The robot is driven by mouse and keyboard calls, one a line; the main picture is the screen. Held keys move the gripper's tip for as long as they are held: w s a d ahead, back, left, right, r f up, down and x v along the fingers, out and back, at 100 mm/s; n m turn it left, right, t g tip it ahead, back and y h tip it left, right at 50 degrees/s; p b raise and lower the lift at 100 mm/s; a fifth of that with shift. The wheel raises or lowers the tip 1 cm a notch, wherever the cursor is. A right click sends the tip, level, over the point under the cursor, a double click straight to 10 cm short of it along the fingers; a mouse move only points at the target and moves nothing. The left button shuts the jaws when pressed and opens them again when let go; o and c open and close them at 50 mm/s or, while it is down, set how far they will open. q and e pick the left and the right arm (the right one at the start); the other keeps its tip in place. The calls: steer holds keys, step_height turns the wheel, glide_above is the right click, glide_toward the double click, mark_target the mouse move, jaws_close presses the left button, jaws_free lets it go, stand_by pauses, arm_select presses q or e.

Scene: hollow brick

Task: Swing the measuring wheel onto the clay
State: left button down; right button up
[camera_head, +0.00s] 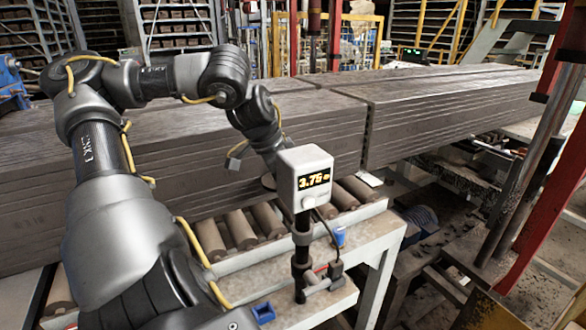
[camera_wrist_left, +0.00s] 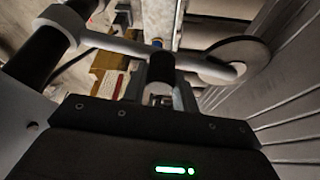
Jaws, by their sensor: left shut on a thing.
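The clay (camera_head: 200,165) is a long, grey-brown layered column on rollers; its ridged side fills the right of the left wrist view (camera_wrist_left: 295,95). The measuring wheel (camera_wrist_left: 241,60) is a thin disc at the end of a light swing arm (camera_wrist_left: 125,43), close to the clay's side. I cannot tell whether it touches. In the head view the wheel (camera_head: 268,182) is mostly hidden behind a white readout box (camera_head: 305,178) showing about 3.75, on a black post. My left gripper (camera_wrist_left: 162,92) is shut on the swing arm's dark knob (camera_wrist_left: 161,68). My right gripper is out of view.
Rollers (camera_head: 240,230) and a pale metal frame (camera_head: 375,235) run below the clay. A small blue part (camera_head: 339,236) and a blue tray (camera_head: 263,312) are near the post. Red uprights (camera_head: 545,165) stand at the right. Brick racks (camera_head: 180,25) stand behind.

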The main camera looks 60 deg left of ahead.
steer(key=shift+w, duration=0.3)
arm_select(q)
steer(key=c, duration=1.1)
jaws_free()
steer(key=shift+s+a, duration=0.1)
steer(key=shift+s, duration=0.1)
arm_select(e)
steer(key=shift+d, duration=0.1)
arm_select(q)
steer(key=shift+w+r, duration=0.1)
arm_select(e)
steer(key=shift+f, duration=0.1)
arm_select(q)
steer(key=b+v, duration=0.2)
steer(key=v, duration=0.8)
steer(key=shift+r, duration=0.3)
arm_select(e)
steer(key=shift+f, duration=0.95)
